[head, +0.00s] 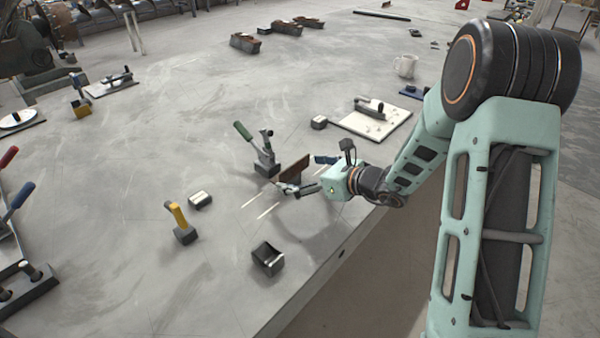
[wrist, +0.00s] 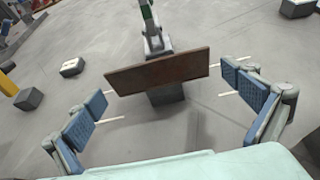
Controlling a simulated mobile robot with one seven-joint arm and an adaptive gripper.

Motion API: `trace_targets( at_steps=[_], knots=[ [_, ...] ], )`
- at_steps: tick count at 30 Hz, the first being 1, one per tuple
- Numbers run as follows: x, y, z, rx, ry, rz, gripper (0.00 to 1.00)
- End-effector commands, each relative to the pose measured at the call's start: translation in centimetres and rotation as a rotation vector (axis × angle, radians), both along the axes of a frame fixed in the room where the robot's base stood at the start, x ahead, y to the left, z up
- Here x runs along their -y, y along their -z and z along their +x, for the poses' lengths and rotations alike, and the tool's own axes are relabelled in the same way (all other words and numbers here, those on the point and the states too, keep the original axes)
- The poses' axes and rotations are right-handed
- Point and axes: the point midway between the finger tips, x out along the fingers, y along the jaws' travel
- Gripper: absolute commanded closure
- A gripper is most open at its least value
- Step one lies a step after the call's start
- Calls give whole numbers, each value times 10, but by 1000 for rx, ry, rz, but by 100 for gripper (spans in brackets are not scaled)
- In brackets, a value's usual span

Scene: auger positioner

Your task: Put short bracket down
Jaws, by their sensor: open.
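The short bracket appears to be the brown rusty plate (wrist: 158,72) in the wrist view. A grey block (wrist: 166,94) shows below the plate. In the head view the brown plate (head: 294,168) is beside the green-handled clamp. My gripper (wrist: 160,108) is open, its blue-padded fingers wide apart on either side of the plate, with gaps between the pads and the plate. In the head view my gripper (head: 296,184) is low over the table's near right part. I cannot tell whether the block and plate are one piece.
A green-handled clamp (head: 258,150) stands just behind the plate. A yellow-handled tool (head: 180,222), a small block (head: 200,200) and a dark open block (head: 268,258) sit nearby. White lines (head: 267,210) mark the grey table (head: 110,270). The table edge runs close below my arm.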

Motion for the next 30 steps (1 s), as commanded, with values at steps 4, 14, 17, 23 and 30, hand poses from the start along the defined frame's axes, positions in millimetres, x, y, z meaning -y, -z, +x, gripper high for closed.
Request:
trace_targets(
  at_steps=[4, 14, 17, 23, 30],
  knots=[
    [10, -7, -6, 0, 4, -1, 0],
    [61, -35, -46, 0, 4, 0, 0],
    [74, -41, -56, 0, 3, -1, 0],
    [86, -48, -67, 0, 1, 0, 0],
    [88, -48, -68, 0, 0, 0, 0]
  ],
)
